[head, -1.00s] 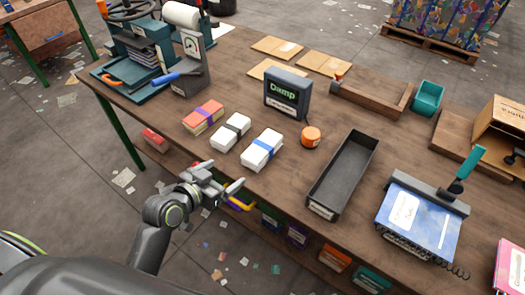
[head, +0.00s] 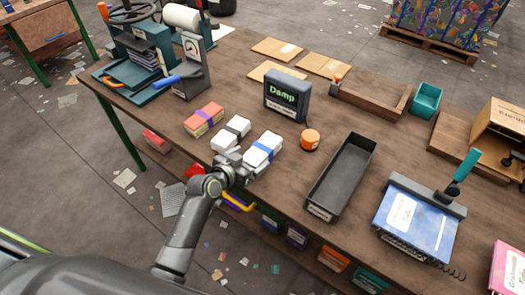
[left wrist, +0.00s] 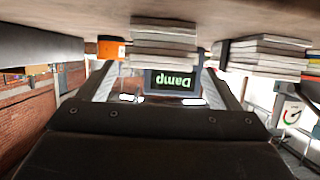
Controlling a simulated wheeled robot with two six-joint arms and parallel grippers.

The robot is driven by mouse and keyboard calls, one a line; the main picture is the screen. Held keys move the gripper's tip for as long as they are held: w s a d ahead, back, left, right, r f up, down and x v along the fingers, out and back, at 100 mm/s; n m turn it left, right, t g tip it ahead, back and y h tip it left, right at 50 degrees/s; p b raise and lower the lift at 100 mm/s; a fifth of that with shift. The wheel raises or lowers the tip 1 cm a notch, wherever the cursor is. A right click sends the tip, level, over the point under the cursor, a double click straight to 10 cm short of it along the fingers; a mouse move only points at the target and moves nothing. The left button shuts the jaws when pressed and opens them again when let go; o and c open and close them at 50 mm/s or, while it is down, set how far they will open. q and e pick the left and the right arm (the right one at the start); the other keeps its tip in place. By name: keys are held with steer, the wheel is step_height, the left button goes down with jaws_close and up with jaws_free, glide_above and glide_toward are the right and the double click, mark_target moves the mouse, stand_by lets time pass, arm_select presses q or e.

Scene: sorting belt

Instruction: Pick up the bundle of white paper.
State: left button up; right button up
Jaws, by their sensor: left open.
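A white paper bundle with a blue band (head: 263,146) lies near the table's front edge. A second white bundle with a dark band (head: 231,134) lies to its left. My left gripper (head: 244,163) is open and empty at the front edge, close to the near end of the blue-banded bundle. In the upside-down left wrist view that bundle (left wrist: 163,40) appears ahead, between the spread fingers. The dark-banded bundle (left wrist: 268,56) appears to its right there. Whether a finger touches either bundle I cannot tell. My right gripper is not in view.
A red-orange bundle with a purple band (head: 204,120) lies further left. An orange round object (head: 310,140) and a dark tray (head: 318,209) lie to the right. The "Damp" display (head: 287,95) stands behind. Bare tabletop lies between the white bundles and the display.

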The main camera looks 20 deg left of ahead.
mark_target(258, 152)
arm_select(q)
steer(key=shift+w+d, duration=0.25)
steer(key=shift+w, duration=0.3)
steer(key=shift+p+x, duration=0.55)
steer(key=shift+x, duration=1.5)
steer(key=shift+r, duration=0.1)
steer(key=c, duration=1.2)
